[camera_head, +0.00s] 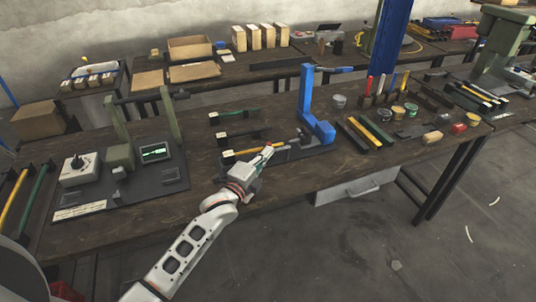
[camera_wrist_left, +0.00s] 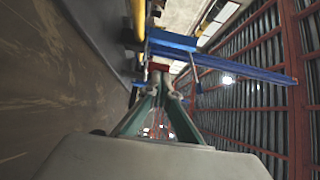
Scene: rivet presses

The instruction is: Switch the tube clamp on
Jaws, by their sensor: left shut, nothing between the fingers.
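A tube fixture with a black base plate (camera_head: 292,152) and a blue upright post (camera_head: 305,95) stands on the middle workbench. A yellow tube (camera_head: 247,152) lies along it. A small grey metal part, apparently the tube clamp (camera_head: 298,140), sits beside the blue block; its on or off state is too small to tell. My left gripper (camera_head: 267,152) is shut and empty beside the yellow tube, left of the clamp. In the left wrist view its fingertips (camera_wrist_left: 164,80) meet just below a small red part (camera_wrist_left: 158,67) and the blue frame (camera_wrist_left: 172,41). My right gripper is out of view.
Right are several tubes (camera_head: 364,132), small cups and screwdrivers. The bench front right of my arm is clear.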

